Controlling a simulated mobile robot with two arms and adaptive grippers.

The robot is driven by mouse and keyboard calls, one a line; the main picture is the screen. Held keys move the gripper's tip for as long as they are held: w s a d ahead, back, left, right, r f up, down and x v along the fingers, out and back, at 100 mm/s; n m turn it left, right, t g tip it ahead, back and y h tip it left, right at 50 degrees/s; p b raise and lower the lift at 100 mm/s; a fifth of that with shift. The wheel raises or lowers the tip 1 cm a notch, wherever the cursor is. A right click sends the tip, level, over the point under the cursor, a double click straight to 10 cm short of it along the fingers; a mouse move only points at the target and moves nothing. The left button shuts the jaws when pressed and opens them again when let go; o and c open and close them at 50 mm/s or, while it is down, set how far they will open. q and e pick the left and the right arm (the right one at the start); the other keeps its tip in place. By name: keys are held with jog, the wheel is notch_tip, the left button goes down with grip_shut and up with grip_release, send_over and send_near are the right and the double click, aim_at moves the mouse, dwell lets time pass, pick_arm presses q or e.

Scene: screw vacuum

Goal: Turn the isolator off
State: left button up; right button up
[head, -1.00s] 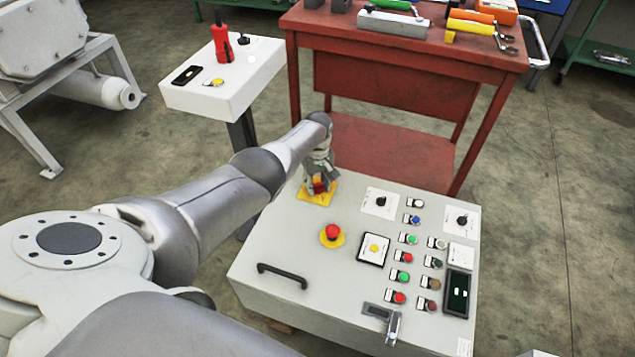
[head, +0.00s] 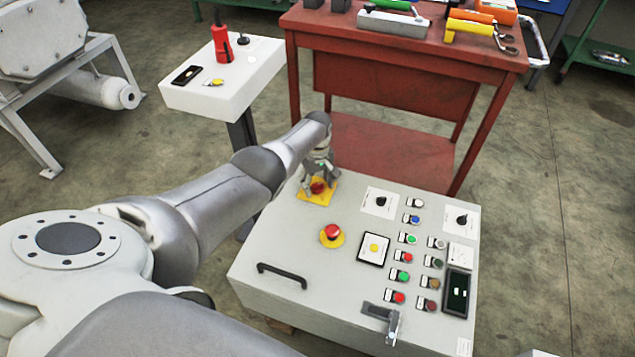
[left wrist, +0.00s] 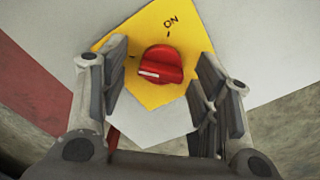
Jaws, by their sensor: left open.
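The isolator is a red rotary knob (head: 318,188) on a yellow plate (head: 317,199) at the panel's far left corner. In the left wrist view the red knob (left wrist: 161,65) sits between my fingers, with "ON" printed above it on the yellow plate (left wrist: 158,95). A white mark on the knob lies toward its left side, away from "ON". My left gripper (head: 319,180) is open over the knob, and its fingers (left wrist: 163,80) stand apart on both sides with gaps. The left finger hides part of the plate. My right gripper is not in view.
The grey control panel (head: 290,239) also bears a red emergency button (head: 332,232), several coloured buttons, a black handle (head: 282,275) and a dark display (head: 457,293). A red workbench (head: 393,150) with tools and a white pedestal box (head: 213,98) stand behind.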

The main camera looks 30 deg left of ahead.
aim_at(317, 184)
pick_arm(q)
jog(key=shift+r, duration=0.15)
notch_tip(317, 184, up, 12)
dwell(0.8)
dwell(0.4)
